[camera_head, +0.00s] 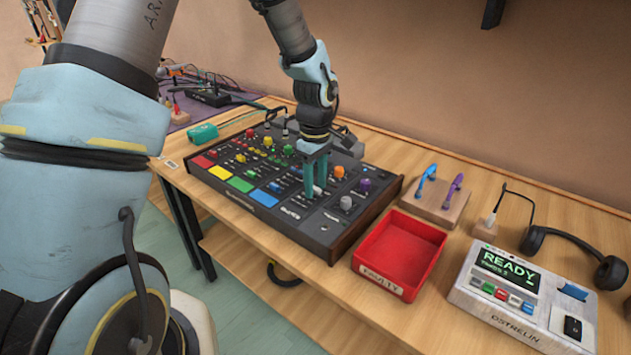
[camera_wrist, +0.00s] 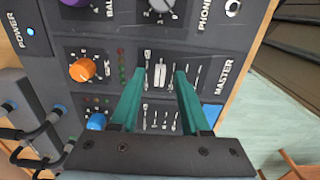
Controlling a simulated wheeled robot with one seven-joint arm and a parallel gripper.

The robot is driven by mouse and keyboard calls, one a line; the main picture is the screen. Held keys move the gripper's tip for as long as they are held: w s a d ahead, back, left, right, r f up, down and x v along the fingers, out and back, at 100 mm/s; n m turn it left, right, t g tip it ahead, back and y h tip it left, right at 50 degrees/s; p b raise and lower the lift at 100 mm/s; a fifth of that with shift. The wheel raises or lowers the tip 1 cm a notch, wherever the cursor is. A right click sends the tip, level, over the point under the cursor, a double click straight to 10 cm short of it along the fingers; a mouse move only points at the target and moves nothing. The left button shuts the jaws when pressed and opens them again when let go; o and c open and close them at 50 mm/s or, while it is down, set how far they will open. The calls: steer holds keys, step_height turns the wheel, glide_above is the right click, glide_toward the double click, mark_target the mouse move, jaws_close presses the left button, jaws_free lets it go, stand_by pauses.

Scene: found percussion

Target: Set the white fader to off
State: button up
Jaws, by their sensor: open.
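The white fader (camera_wrist: 160,74) is a small pale cap on the master section of a dark grey mixer (camera_wrist: 62,58). In the wrist view it sits between the two teal fingers of my gripper (camera_wrist: 160,76), with a gap on each side. My gripper is open. In the head view my gripper (camera_head: 315,188) points down over the right part of the mixer (camera_head: 325,240), and the white fader (camera_head: 318,191) shows beside the fingertips, partly hidden. I cannot tell how high the fingertips are above the panel.
Orange (camera_wrist: 82,70) and blue (camera_wrist: 96,121) knobs and small sliders lie close to my fingers. A red tray (camera_head: 402,252) stands right of the mixer. A grey device reading READY (camera_head: 510,268), headphones (camera_head: 535,238) and a wooden block with hooks (camera_head: 436,205) are farther right.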

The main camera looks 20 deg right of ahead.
jaws_close()
stand_by(1.4)
